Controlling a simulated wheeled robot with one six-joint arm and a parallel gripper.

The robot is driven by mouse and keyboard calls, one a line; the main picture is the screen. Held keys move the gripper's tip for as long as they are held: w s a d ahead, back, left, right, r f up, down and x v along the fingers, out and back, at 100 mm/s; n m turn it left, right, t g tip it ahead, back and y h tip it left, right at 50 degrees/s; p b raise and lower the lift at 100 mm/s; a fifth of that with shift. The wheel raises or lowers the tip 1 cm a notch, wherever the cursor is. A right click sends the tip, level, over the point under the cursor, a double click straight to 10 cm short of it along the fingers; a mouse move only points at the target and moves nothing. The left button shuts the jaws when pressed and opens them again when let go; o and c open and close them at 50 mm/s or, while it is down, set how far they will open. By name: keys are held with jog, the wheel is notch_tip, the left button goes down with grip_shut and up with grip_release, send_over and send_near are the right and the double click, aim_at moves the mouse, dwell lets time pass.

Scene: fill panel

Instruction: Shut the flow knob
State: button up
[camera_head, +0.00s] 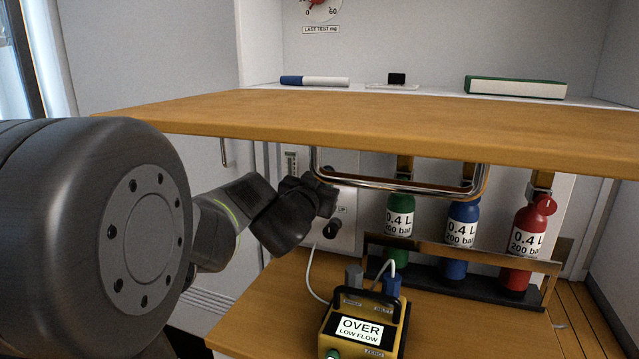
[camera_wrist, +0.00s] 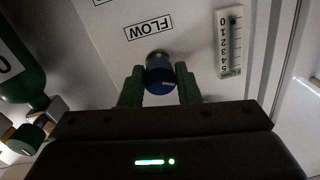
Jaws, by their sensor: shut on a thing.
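In the wrist view, the blue flow knob (camera_wrist: 160,76) sits on a pale panel (camera_wrist: 190,35) beside an upside-down FLOW label (camera_wrist: 149,27). A short white line shows on the knob's face. My gripper (camera_wrist: 160,86) has one green finger on each side of the knob and is shut on it. In the head view, my gripper (camera_head: 325,196) is at the panel under the wooden shelf, and the flow knob is hidden behind it. A scale marked 0 to 5 (camera_wrist: 230,45) is on the panel to the right in the wrist view.
The wooden shelf (camera_head: 400,118) with a metal handle (camera_head: 410,190) hangs close above my gripper. A dark knob (camera_head: 333,228) is just below it. Green (camera_head: 400,215), blue (camera_head: 462,222) and red (camera_head: 527,245) bottles stand right. A yellow meter (camera_head: 362,325) reads OVER, LOW FLOW.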

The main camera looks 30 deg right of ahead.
jog(key=shift+m, duration=0.3)
jog(key=m+b, duration=0.3)
jog(key=m, duration=0.9)
jog(key=shift+w+a+m+h, duration=0.1)
jog(key=shift+m+h, duration=0.2)
jog(key=shift+b, duration=0.3)
jog(key=o, duration=1)
jog(key=shift+c, duration=0.2)
jog(key=shift+r, duration=0.1)
jog(key=p+v, duration=0.3)
jog(key=v, duration=1)
jog(key=shift+s+a, duration=0.2)
jog(key=shift+a, duration=0.15)
